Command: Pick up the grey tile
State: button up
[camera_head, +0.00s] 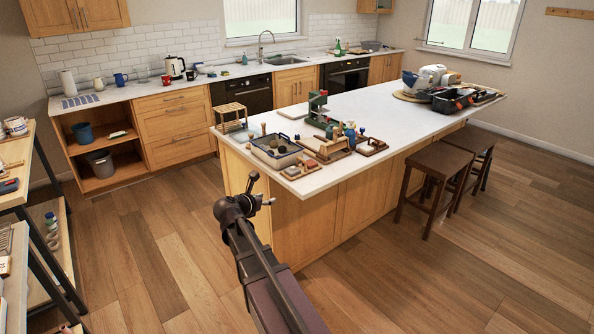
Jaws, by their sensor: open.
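I cannot surely pick out the grey tile among the small items on the island's white worktop (345,111). My gripper (263,190) is at the end of my dark arm, in the lower middle of the view. It is open, and no object shows between its fingers. In the picture it lies just below and left of the worktop's near corner, in front of the wooden cabinet side. How far it is from the worktop is hard to tell.
A pale bin (256,150) with dark round things, a green press (318,110), a wooden rack (231,108) and wooden tool trays crowd the near worktop. Two stools (444,168) stand along the island's right side. A shelf (20,175) is at left. The wood floor between is clear.

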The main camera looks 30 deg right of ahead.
aim_at(292, 171)
jog(key=z, duration=0.2)
jog(key=i, duration=0.9)
jog(key=u, duration=0.3)
